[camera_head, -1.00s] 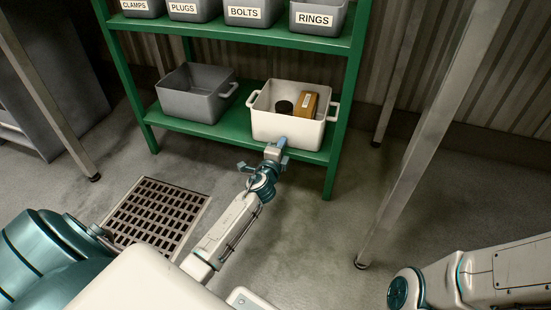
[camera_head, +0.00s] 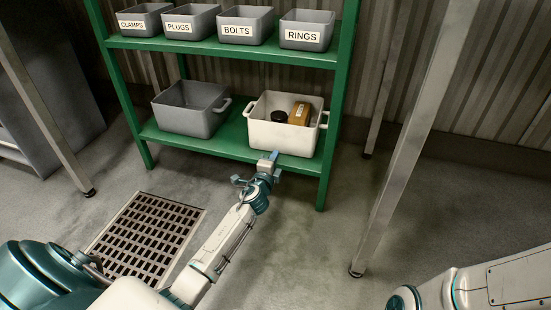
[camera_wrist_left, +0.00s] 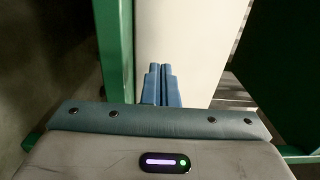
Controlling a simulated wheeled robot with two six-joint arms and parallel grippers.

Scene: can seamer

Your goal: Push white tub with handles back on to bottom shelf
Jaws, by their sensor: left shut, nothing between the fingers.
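The white tub (camera_head: 259,131) with a handle at each end stands upright at the right of the green bottom shelf (camera_head: 222,143), close to its front edge. It holds a black round item (camera_head: 278,116) and a brown box (camera_head: 299,114). My left gripper (camera_head: 274,156) is low in front of the tub, its fingers shut with nothing between them. In the left wrist view the blue fingertips (camera_wrist_left: 161,72) point at the tub's white face (camera_wrist_left: 190,40); I cannot tell whether they touch it. My right arm is at the lower right, its gripper out of view.
A grey tub (camera_head: 188,117) stands left of the white tub on the bottom shelf. Labelled grey bins (camera_head: 237,30) fill the shelf above. A green post (camera_head: 331,130) is close right of the tub. A metal leg (camera_head: 402,150) stands further right. A floor grate (camera_head: 147,235) lies front left.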

